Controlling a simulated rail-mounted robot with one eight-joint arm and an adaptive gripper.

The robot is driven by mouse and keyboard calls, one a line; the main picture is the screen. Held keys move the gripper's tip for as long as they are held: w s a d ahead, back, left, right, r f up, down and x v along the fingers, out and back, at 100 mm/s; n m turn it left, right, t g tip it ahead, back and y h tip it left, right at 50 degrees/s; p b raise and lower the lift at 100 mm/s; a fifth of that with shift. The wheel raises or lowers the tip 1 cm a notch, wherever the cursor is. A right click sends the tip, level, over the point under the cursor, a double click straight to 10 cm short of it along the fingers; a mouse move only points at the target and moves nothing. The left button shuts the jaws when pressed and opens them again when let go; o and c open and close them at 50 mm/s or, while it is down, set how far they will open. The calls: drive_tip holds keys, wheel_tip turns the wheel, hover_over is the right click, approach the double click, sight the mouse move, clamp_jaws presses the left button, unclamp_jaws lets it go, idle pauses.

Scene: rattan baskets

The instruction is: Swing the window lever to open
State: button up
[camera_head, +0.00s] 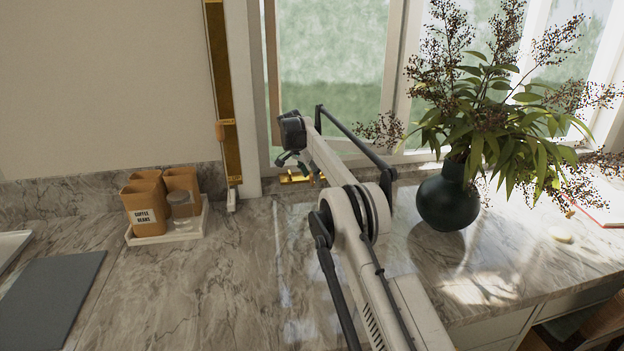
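The window (330,60) has a pale frame and stands behind the counter, with blurred green outside. A small brass fitting (296,178), which looks like the window lever, sits low at the window's bottom edge. My gripper (294,162) is in front of the window, just above the brass fitting and pointing down towards it. Its dark fingers are small and partly hidden by my arm, so I cannot tell how far apart they are or whether they touch the brass. My arm also hides part of the lower window frame.
A dark vase (448,203) with leafy branches stands right of my arm, its twigs reaching towards it. A white tray (137,239) with brown canisters and a jar stands at left. A grey board (48,290) lies front left. The marble counter (200,295) between is clear.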

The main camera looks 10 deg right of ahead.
drive_tip(key=v, duration=0.9)
drive_tip(key=shift+r, duration=0.4)
drive_tip(key=shift+a, duration=0.1)
drive_tip(key=s+r+n+t+y+b, duration=0.1)
drive_tip(key=s+r+n, duration=0.2)
drive_tip(key=s+r, duration=0.8)
drive_tip(key=s+r+n+t+y+b, duration=0.1)
drive_tip(key=s+r+n, duration=0.3)
drive_tip(key=s, duration=1.3)
drive_tip(key=s+f+n+t+y+b, duration=0.1)
drive_tip(key=s+f+n, duration=0.15)
drive_tip(key=s, duration=1.55)
drive_tip(key=s+f+n+t+b, duration=0.1)
drive_tip(key=s+f, duration=1.3)
drive_tip(key=s, duration=0.3)
drive_tip(key=shift+s+n+t+y, duration=0.15)
drive_tip(key=shift+n+t+y, duration=0.15)
drive_tip(key=shift+n+y, duration=0.1)
